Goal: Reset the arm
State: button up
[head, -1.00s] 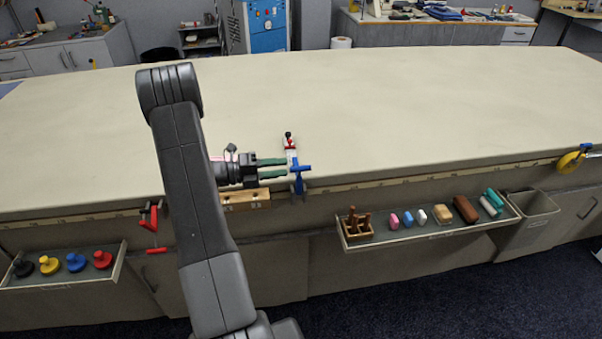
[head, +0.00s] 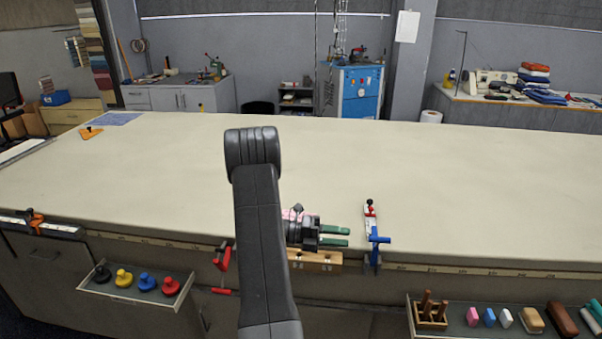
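My gripper (head: 346,236) is at the table's front edge in the head view, pointing right. Its two green fingers are apart with a gap between them, and nothing shows in the gap. My dark grey arm rises left of it and hides part of the table edge. The fingertips stop a little left of a blue clamp (head: 376,238) with a red and black top, apart from it in the picture.
The cloth table (head: 300,165) is mostly bare. A wooden block (head: 318,261) shows just below my gripper. A red clamp (head: 222,262) hangs left of my arm. A left tray (head: 120,293) holds several coloured knobs; a right tray (head: 455,325) holds small blocks.

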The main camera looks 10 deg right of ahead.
jog(key=d+p, duration=0.1)
jog(key=d, duration=0.6)
jog(key=shift+s+f, duration=0.15)
jog(key=shift+s, duration=0.3)
